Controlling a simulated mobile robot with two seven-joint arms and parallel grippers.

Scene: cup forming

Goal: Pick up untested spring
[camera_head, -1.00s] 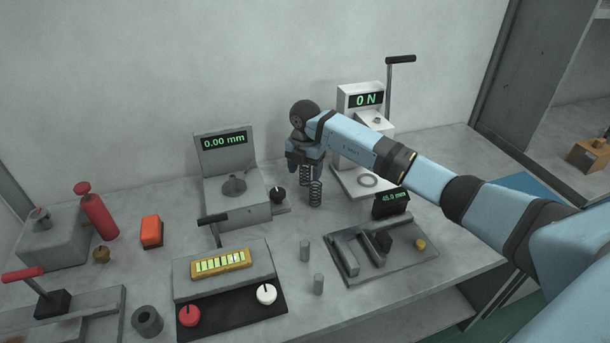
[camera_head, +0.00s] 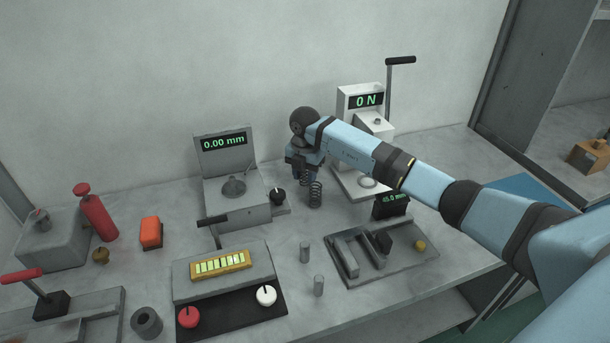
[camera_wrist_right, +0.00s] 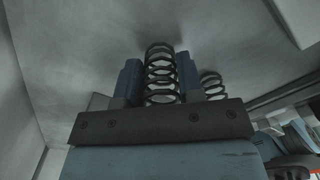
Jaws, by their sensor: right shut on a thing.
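A dark coil spring (camera_wrist_right: 162,72) stands between the two blue fingers of my right gripper (camera_wrist_right: 160,80) in the wrist view, and the gripper is shut on it. A second dark coil spring stands just to the right of the fingers in the wrist view (camera_wrist_right: 214,86). In the head view one spring (camera_head: 315,194) shows upright on the bench, just right of and in front of my right gripper (camera_head: 305,173). The gripped spring is mostly hidden there by the gripper. I cannot read any mark telling tested from untested. My left gripper is not in view.
A grey gauge showing 0.00 mm (camera_head: 224,141) stands left of the gripper. A white press showing 0 N (camera_head: 350,112) stands behind right. A measuring fixture (camera_head: 350,262), two small pins (camera_head: 305,250) and a control box (camera_head: 183,281) stand in front.

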